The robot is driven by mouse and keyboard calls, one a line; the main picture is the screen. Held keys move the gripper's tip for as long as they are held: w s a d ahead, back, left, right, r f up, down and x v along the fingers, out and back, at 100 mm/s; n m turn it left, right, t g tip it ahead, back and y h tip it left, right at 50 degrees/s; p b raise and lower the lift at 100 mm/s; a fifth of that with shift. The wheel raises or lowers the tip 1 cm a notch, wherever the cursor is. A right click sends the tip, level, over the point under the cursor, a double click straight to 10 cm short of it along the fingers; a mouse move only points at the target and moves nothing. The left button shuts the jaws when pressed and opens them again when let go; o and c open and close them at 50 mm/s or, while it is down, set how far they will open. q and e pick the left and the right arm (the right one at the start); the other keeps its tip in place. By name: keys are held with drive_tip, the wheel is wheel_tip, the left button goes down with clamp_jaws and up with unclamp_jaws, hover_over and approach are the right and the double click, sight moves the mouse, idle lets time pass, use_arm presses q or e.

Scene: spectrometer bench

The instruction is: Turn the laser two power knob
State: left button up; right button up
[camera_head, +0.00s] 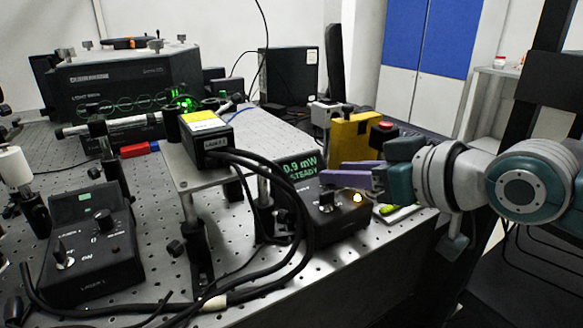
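The laser two control box (340,222) is a dark console at the centre right of the head view. Its green display (298,169) reads "0.9 mW STEADY". My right gripper (332,172) comes in from the right, with two purple fingers pointing left just above the box. The fingers look apart, with nothing visible between them. I cannot tell whether they touch the box. My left gripper is out of view.
A similar box marked Laser 1 (92,255) stands at the left. A laser head (205,140) sits on a raised plate, with thick black cables (290,235) looping down in front. A yellow unit with a red button (353,138) stands behind my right gripper. The bench edge is close.

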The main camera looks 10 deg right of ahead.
drive_tip(key=shift+x, duration=0.95)
drive_tip(key=shift+c, duration=0.2)
clamp_jaws()
